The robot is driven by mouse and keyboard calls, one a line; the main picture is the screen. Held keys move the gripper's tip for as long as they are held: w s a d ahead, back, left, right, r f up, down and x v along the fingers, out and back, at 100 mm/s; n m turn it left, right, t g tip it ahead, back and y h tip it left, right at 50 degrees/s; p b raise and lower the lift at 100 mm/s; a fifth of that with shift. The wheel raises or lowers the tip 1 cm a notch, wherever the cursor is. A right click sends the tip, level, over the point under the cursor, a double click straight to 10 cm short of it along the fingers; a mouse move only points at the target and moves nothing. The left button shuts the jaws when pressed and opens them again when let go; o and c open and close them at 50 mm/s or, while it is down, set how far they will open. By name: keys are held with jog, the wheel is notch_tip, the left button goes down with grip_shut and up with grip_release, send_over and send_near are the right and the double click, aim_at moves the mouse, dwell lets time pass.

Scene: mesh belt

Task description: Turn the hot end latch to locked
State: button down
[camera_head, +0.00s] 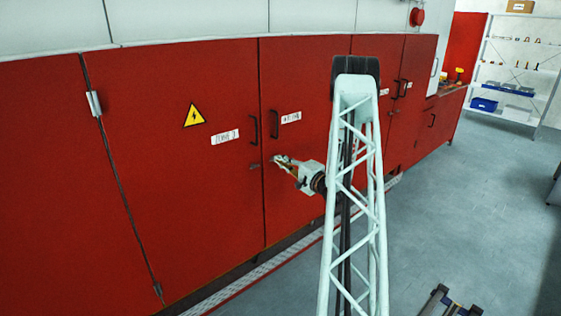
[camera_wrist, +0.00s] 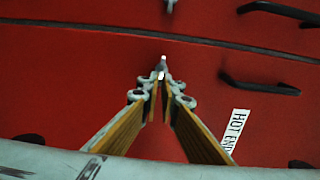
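The hot end latch (camera_wrist: 163,63) is a small grey metal piece on the red door. In the wrist view its end shows at my gripper's fingertips, just below the door seam. My gripper (camera_wrist: 161,84) has its yellow-lined fingers drawn close together, with the narrow latch piece between their tips. In the head view my gripper (camera_head: 281,161) reaches the door just right of the seam, and its fingers cover most of the latch there. The "HOT END" label (camera_wrist: 235,131) is at the right in the wrist view. The latch's exact angle is mostly hidden.
A small grey fitting (camera_wrist: 170,5) sits across the seam from the latch. Black door handles (camera_wrist: 260,86) and (camera_head: 254,129) stand out from the doors on either side of the seam. A yellow warning sign (camera_head: 194,116) marks the left door. Grey floor (camera_head: 470,210) is open at right.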

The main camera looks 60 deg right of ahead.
jog(key=c, duration=3.3)
grip_release()
jog(key=shift+c, duration=0.2)
jog(key=o, duration=0.5)
jog(key=shift+c, duration=0.2)
jog(key=shift+s, duration=0.15)
jog(key=v, duration=1.1)
jog(key=shift+s, duration=0.35)
jog(key=shift+a, duration=0.15)
jog(key=shift+w, duration=0.1)
